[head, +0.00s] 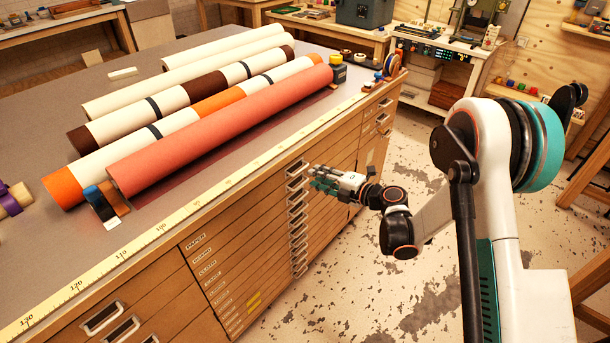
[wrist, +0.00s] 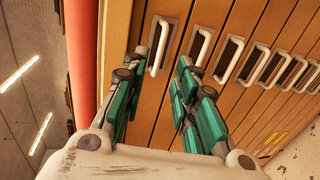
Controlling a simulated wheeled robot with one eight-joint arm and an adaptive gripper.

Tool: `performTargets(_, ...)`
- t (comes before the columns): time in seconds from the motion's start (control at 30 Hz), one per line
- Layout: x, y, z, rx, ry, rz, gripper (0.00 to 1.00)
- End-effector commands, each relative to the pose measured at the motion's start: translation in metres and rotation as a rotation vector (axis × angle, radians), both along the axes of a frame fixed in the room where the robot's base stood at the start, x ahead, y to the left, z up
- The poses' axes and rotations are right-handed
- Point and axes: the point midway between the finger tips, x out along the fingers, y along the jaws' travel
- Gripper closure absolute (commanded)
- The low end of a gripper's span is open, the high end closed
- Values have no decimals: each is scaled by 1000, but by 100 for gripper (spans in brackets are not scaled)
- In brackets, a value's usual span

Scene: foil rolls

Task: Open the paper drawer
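The paper drawer (head: 240,213) is the top drawer of its column in the wooden cabinet, with a "PAPER" label at its left end. It looks closed, its front flush with the drawers below. Its metal handle (head: 296,169) is the topmost in a column of handles. My gripper (head: 316,180) is in front of the upper handles, at their right in the head view. In the wrist view, my gripper (wrist: 167,62) is open, and the top handle (wrist: 163,45) shows between its green fingers. I cannot tell whether the fingers touch it.
More handles (wrist: 229,58) run beside the top one in the wrist view. Long rolls, including a red roll (head: 220,130), lie on the cabinet top (head: 120,85). A yellow measuring strip (head: 160,231) runs along its front edge. The floor (head: 340,290) before the cabinet is clear.

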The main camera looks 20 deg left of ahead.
Motion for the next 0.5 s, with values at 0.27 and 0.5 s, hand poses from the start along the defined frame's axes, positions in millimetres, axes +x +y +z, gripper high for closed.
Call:
performTargets(0.27, 18, 43, -12, -1, -2, 0, 73)
performTargets(0.5, 24, 57, -13, 0, 0, -1, 73)
